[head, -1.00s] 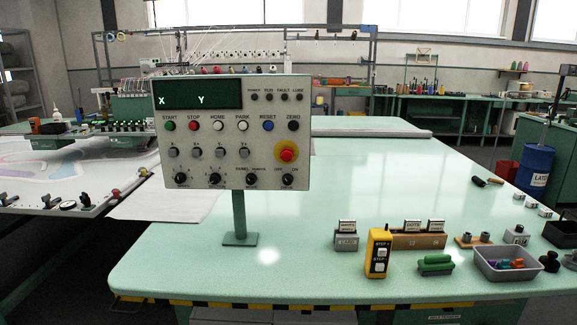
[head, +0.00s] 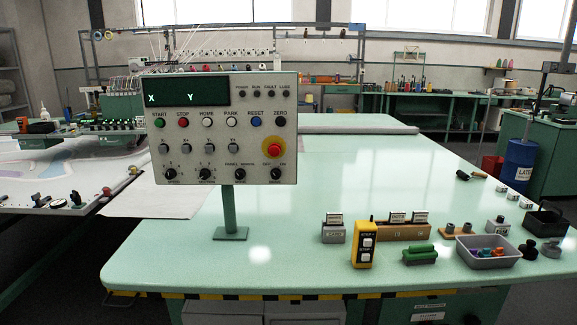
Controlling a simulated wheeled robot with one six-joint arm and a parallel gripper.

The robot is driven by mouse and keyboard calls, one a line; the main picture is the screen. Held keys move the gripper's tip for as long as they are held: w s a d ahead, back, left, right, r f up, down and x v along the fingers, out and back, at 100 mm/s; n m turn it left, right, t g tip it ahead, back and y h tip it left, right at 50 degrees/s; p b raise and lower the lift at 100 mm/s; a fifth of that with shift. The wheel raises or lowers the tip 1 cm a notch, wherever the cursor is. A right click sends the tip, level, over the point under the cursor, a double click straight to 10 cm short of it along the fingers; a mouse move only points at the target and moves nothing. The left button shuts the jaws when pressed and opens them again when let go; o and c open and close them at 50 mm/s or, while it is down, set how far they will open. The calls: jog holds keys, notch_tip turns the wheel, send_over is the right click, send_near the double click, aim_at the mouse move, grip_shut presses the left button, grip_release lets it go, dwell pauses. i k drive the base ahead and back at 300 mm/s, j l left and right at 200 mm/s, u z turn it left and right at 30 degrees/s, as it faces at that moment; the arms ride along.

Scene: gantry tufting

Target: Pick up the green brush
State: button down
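The green brush (head: 420,252) lies on the pale green table (head: 300,262) near its front edge, right of centre in the head view. It has a rounded green top over a darker base. It stands just right of the yellow pendant box (head: 364,244) and left of the grey tray (head: 487,257), apart from both. My gripper is not in view.
A control panel (head: 218,130) on a post stands at the table's left. Card holders (head: 334,230) and a wooden block (head: 402,230) sit behind the brush. Dark knobs (head: 528,249) lie right of the tray. The table's middle is clear.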

aim_at(424, 254)
jog(key=u, duration=1.9)
jog(key=z, duration=2.6)
jog(key=i, duration=0.6)
jog(key=i+l+u, duration=0.1)
jog(key=i, duration=0.55)
